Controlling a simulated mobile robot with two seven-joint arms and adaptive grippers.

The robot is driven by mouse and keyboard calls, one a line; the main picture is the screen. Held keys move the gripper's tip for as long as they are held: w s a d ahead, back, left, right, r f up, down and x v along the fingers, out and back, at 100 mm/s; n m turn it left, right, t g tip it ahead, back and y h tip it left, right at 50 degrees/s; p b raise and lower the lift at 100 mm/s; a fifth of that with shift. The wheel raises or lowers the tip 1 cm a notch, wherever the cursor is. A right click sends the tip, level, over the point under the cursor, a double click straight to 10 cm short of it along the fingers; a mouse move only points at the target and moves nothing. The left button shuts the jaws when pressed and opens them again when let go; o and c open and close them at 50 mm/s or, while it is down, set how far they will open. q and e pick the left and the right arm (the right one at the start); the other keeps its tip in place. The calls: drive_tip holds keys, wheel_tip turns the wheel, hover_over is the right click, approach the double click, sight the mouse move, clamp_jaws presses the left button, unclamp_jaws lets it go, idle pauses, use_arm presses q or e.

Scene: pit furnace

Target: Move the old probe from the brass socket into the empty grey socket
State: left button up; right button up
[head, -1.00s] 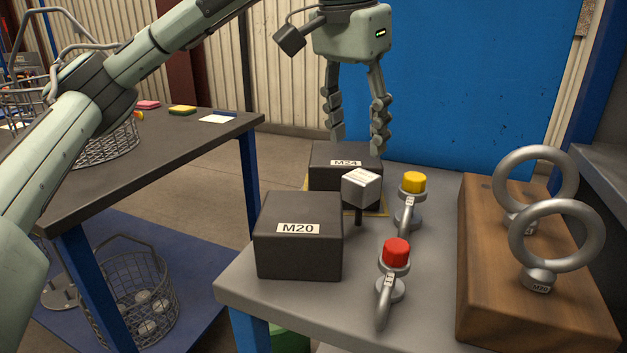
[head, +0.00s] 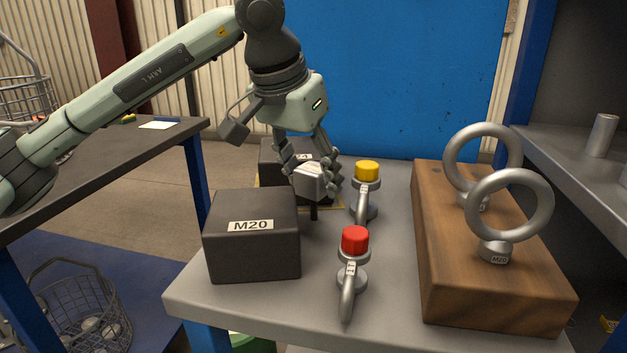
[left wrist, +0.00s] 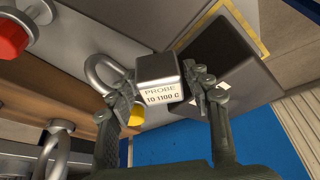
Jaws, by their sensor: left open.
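A probe (head: 309,181) with a pale grey cube head on a thin dark stem stands upright on the grey table, between the M20 block and the yellow-capped shackle. In the left wrist view its head (left wrist: 159,79) reads "PROBE TO 1100 C". My left gripper (head: 315,187) is open, with its fingers on either side of the cube head; contact is not clear. I cannot make out a brass socket or an empty grey socket. My right gripper is not in view.
A dark M20 block (head: 252,240) stands close at left front, another dark block (head: 270,158) behind the gripper. A wooden block (head: 440,250) bears two large eye bolts.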

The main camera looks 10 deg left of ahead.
use_arm(q)
drive_tip(key=shift+r, duration=0.15)
clamp_jaws()
